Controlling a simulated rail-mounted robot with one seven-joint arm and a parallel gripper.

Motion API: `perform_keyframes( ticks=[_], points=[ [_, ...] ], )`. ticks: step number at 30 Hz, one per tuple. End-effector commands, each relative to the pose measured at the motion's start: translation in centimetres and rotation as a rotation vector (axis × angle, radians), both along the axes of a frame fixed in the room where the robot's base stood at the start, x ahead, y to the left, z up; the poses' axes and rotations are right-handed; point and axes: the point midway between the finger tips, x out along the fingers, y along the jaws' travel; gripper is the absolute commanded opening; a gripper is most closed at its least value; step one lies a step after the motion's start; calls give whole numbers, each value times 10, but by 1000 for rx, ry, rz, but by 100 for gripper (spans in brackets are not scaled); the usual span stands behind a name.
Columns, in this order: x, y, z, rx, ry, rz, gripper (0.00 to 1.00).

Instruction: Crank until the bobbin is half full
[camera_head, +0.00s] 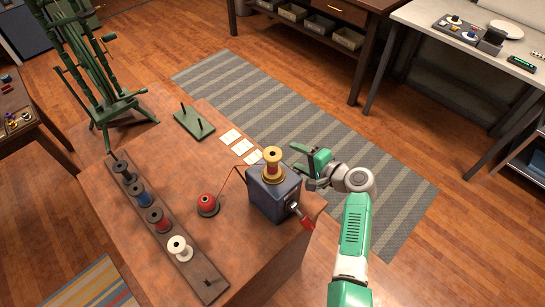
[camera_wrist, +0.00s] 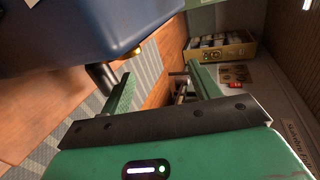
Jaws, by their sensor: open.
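The blue winder box (camera_head: 274,192) stands near the right edge of the wooden table. A yellow-flanged bobbin (camera_head: 272,156) sits upright on top, with red at its core; how full it is is too small to tell. A crank with a red handle (camera_head: 304,219) is on the box's right front side. A red thread spool (camera_head: 207,204) stands left of the box, with thread running to it. My gripper (camera_head: 297,160) is open and empty, beyond and right of the box, apart from the crank. The wrist view shows the box (camera_wrist: 75,30) beside the spread fingers (camera_wrist: 160,72).
A dark rack (camera_head: 180,250) holds several spools along the table's left side. A green peg board (camera_head: 194,123) and white cards (camera_head: 231,137) lie at the back. A green spinning frame (camera_head: 90,65) stands at the far left. A striped rug covers the floor behind the table.

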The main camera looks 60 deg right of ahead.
Motion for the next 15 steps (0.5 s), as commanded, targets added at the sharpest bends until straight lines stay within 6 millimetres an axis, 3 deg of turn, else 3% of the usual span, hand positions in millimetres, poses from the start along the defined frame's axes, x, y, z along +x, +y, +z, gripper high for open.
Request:
perform_keyframes(
  ticks=[15],
  points=[
    [-39,6,15,0,0,-1,62]
  ],
)
